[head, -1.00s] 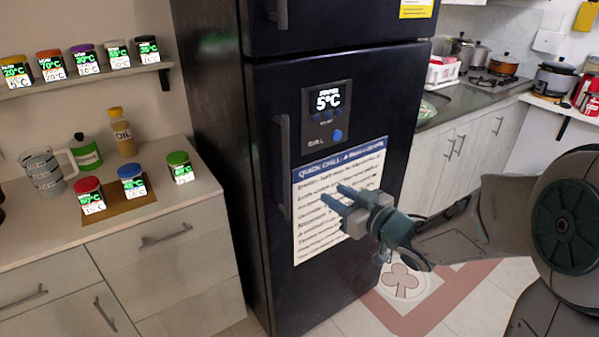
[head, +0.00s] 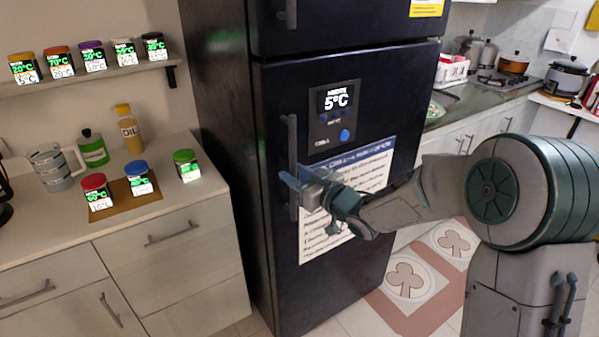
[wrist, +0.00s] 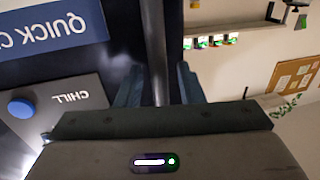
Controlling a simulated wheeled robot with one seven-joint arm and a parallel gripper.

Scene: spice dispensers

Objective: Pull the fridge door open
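The dark fridge door (head: 385,105) is shut, with a temperature panel and a paper notice on its front. Its vertical grey handle (head: 290,140) runs along the door's left side. My gripper (head: 291,179) is at the lower half of this handle. In the wrist view, the handle (wrist: 155,45) passes between the two fingers of my gripper (wrist: 159,85). The fingers are apart, with a small gap seeming to show on each side of the handle. The part of the handle behind my gripper is hidden.
A counter with drawers (head: 165,245) stands left of the fridge, with jars and an oil bottle (head: 127,130) on it. A shelf (head: 85,78) holds several jars above. The floor at right front has a patterned rug (head: 430,275).

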